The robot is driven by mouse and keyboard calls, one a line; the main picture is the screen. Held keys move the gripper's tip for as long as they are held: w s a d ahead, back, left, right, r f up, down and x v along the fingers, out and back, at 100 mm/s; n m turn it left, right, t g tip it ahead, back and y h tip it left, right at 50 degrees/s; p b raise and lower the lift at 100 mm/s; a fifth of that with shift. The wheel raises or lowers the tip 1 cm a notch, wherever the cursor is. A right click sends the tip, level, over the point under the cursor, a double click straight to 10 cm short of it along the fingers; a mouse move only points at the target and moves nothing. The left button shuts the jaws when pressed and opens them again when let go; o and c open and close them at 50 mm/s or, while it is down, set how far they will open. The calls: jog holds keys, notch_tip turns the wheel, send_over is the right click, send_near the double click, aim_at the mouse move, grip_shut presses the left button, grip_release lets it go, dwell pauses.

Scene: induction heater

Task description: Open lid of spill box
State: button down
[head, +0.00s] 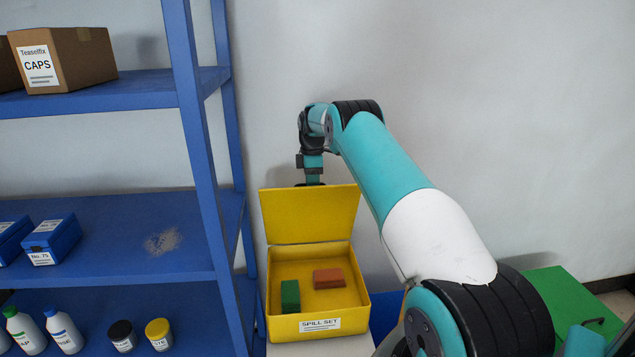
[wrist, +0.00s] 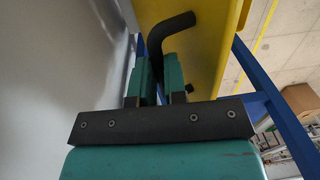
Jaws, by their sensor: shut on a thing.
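The yellow spill box (head: 360,322) stands on a light surface right of the shelf, with a "SPILL SET" label on its front. Its lid (head: 309,214) is raised, standing about upright at the back edge. Inside are a green block (head: 290,296) and an orange-brown block (head: 328,278). My gripper (head: 312,183) is behind the lid's top edge, its fingertips hidden there in the head view. In the wrist view my gripper (wrist: 156,80) is shut on a black bent handle (wrist: 168,30) fixed to the yellow lid (wrist: 215,40).
A blue shelf (head: 120,204) stands close on the left, with a CAPS carton (head: 65,60), blue boxes (head: 50,240), bottles and jars. A wall is close behind the lid. A green lid-like panel (head: 570,305) is at the lower right.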

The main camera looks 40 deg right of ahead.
jog(key=shift+s+f, duration=0.1)
jog(key=shift+f, duration=0.4)
jog(key=c, duration=1.2)
grip_release()
jog(key=shift+f, duration=0.1)
jog(key=shift+o, duration=0.2)
notch_tip(320, 180, up, 18)
jog(key=w+p, duration=0.1)
jog(key=p, duration=0.9)
jog(key=shift+d, duration=0.4)
jog(key=shift+w+f, duration=0.1)
jog(key=shift+f, duration=0.05)
